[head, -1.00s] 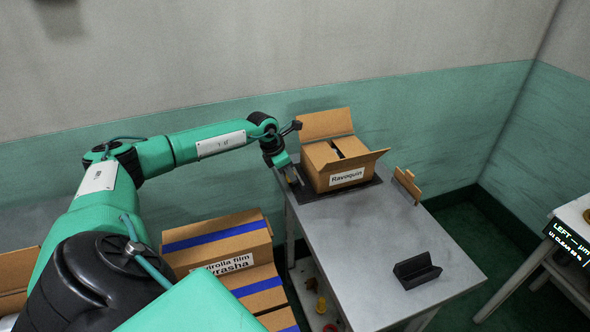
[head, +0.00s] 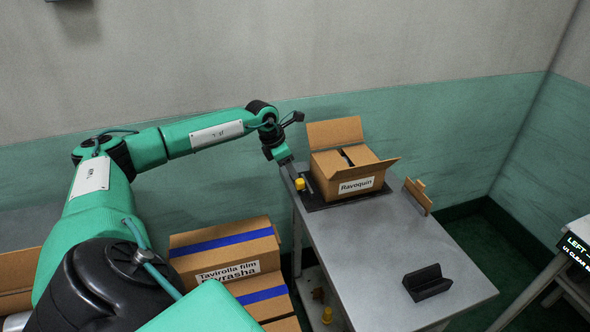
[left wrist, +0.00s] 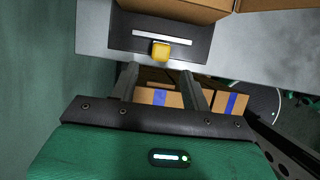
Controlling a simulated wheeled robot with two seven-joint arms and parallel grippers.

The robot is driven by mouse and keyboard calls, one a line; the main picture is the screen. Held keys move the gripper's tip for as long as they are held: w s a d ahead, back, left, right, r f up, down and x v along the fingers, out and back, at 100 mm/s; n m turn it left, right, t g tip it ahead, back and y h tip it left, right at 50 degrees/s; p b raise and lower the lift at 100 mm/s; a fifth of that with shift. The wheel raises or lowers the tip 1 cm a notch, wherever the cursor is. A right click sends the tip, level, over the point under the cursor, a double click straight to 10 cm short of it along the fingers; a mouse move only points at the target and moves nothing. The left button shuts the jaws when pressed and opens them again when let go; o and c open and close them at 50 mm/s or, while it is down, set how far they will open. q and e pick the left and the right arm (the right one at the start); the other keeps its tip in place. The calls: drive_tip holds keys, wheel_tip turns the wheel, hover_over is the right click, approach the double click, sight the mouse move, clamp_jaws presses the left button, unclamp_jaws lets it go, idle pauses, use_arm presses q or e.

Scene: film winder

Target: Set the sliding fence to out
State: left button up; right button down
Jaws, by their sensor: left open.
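A yellow knob (head: 300,184) stands at the left end of a black plate (head: 318,203) on the grey table. In the left wrist view the knob (left wrist: 161,50) sits beside a light straight strip (left wrist: 165,37), which may be the sliding fence; its setting cannot be read. My left gripper (left wrist: 160,80) is open and empty. Its two fingers point toward the knob, which lies just beyond the tips, roughly between their lines, apart from them. In the head view my left gripper (head: 286,164) is left of and above the knob. My right gripper is not in view.
An open carton labelled Ravoquin (head: 357,187) stands on the plate. A black angled block (head: 427,282) and a small brown cardboard piece (head: 417,196) are on the table (head: 370,260). Stacked cartons (head: 225,252) stand left of it. A wall runs behind.

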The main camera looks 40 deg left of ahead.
use_arm(q)
drive_tip(key=v, duration=0.7)
drive_tip(key=shift+s+r+b, duration=0.15)
drive_tip(key=shift+r+b, duration=0.2)
drive_tip(key=shift+b, duration=0.1)
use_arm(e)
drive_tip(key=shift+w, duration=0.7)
